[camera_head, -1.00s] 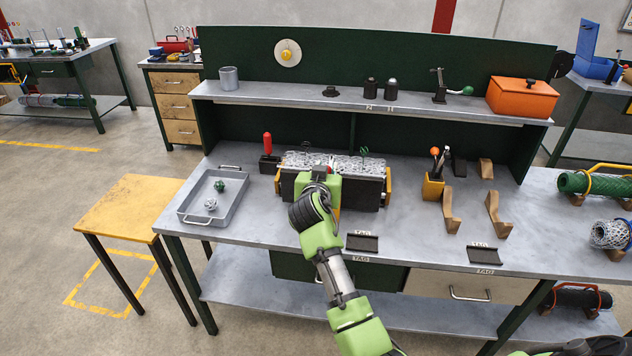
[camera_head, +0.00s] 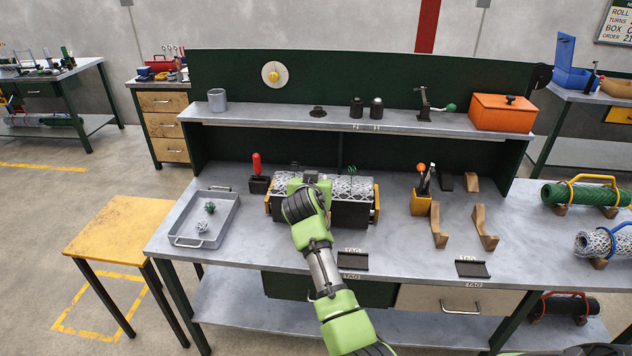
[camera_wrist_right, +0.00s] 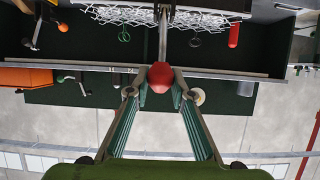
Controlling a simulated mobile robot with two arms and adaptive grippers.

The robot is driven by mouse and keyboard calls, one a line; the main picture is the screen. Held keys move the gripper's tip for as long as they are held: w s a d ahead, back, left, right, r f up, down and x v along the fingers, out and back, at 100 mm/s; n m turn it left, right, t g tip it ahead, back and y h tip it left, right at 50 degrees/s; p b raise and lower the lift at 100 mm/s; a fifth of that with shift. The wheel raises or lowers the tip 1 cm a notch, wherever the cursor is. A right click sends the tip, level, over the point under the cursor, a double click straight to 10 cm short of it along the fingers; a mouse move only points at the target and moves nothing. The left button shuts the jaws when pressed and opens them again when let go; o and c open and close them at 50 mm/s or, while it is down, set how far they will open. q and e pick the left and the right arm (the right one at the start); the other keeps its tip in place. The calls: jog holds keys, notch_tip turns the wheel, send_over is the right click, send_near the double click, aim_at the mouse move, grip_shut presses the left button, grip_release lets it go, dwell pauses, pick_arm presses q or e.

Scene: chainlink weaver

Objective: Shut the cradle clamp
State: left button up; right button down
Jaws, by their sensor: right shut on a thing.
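The cradle (camera_head: 347,214) is a dark trough with yellow end plates on the bench, holding a roll of wire mesh (camera_head: 347,186). My right gripper (camera_head: 309,180) is over the middle of the cradle in the head view and hides part of it. In the right wrist view the right gripper (camera_wrist_right: 160,88) is shut on a red knob (camera_wrist_right: 160,74). A thin metal lever (camera_wrist_right: 163,38) runs from the knob towards the mesh (camera_wrist_right: 120,15). The clamp's seat is hidden, so I cannot tell how far it is closed. My left gripper is out of view.
A red-handled tool (camera_head: 257,166) stands close left of the cradle. A grey tray (camera_head: 183,237) with two small mesh balls lies farther left. A yellow holder (camera_head: 420,204) and wooden supports (camera_head: 439,228) stand right. A shelf (camera_head: 340,120) crosses behind.

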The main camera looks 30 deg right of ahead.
jog(key=c, duration=1.8)
grip_release()
jog(key=shift+w+d+f, duration=0.1)
jog(key=shift+f, duration=0.05)
notch_tip(320, 180, up, 10)
jog(key=shift+f, duration=0.1)
